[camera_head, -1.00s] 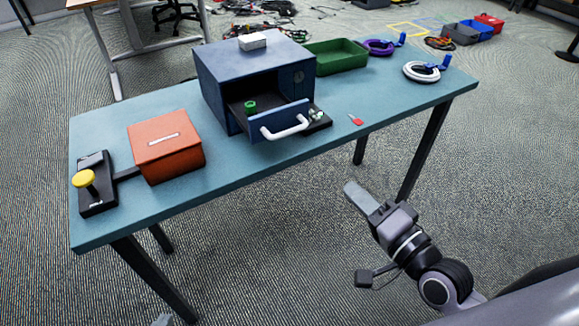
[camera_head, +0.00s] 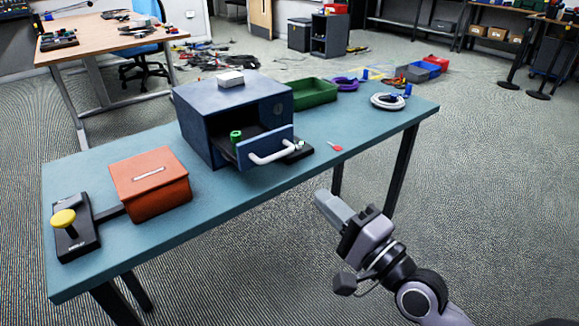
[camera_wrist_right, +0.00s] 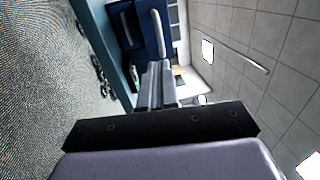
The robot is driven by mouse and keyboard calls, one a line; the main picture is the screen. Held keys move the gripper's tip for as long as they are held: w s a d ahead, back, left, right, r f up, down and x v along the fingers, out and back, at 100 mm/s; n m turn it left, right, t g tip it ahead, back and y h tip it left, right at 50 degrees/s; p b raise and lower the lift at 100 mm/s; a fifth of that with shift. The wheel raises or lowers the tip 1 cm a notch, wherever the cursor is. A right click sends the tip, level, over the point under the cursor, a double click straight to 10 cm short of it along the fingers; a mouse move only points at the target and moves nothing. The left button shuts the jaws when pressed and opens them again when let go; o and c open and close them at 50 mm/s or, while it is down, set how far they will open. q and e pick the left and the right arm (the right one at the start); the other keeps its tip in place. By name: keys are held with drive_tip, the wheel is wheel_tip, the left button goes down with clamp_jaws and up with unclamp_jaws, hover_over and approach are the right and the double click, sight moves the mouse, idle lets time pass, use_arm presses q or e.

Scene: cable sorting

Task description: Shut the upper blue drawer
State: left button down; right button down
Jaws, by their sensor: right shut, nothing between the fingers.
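The blue drawer (camera_head: 256,151) stands pulled out of a dark blue cabinet (camera_head: 200,128) on the table. It has a white curved handle (camera_head: 272,157), and a green round thing (camera_head: 236,136) sits inside it. My right gripper (camera_head: 322,197) is shut and empty, in front of the table's near edge, below and to the right of the drawer. In the right wrist view the shut fingers (camera_wrist_right: 157,85) point toward the blue drawer front and its white handle (camera_wrist_right: 161,35), apart from them as far as I can tell. My left gripper is out of view.
On the teal table (camera_head: 100,240), an orange box (camera_head: 150,187) and a yellow-knobbed device (camera_head: 70,230) stand left. A green tray (camera_head: 312,93), a white cable coil (camera_head: 388,101) and a red-tipped item (camera_head: 336,148) lie right. A small white box (camera_head: 230,79) tops the cabinet.

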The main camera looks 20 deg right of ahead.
sight(279, 157)
drive_tip(key=x, duration=0.9)
drive_tip(key=shift+w+a+r, duration=0.1)
drive_tip(key=shift+w+a, duration=0.1)
drive_tip(key=shift+w, duration=0.35)
drive_tip(key=shift+w+a, duration=0.1)
drive_tip(key=shift+w, duration=0.05)
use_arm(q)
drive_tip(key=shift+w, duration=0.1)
